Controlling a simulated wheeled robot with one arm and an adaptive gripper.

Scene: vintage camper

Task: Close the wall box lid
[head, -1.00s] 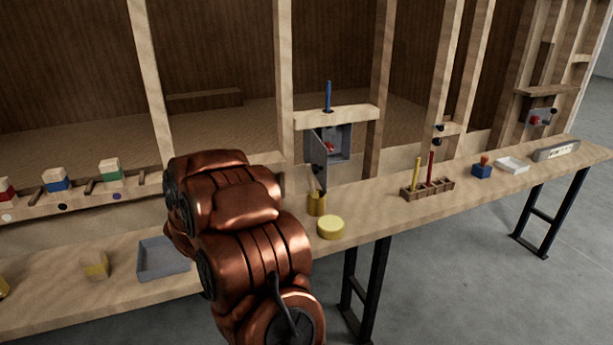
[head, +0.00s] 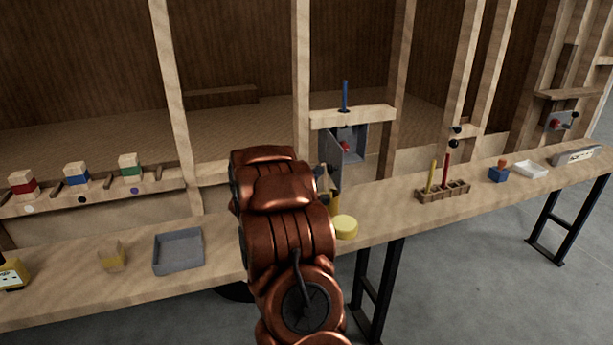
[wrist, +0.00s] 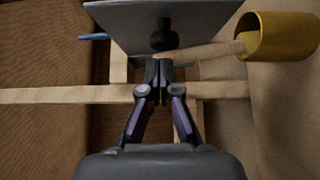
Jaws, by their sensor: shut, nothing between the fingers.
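The grey wall box (head: 354,140) is mounted between the wall posts in the head view, with a red part inside. Its lid (head: 336,162) stands open, swung out toward the bench on the left side. In the wrist view a grey panel that looks like the lid (wrist: 215,18) fills the top, with a black knob (wrist: 164,36) on it. My gripper (wrist: 160,66) is shut and empty, its fingertips just short of the knob and apparently not touching it.
A yellow cup (wrist: 285,38) holding a wooden-handled tool is close to the right of my fingertips in the wrist view. A yellow round block (head: 346,227), a grey tray (head: 178,252) and a peg rack (head: 443,192) are on the bench.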

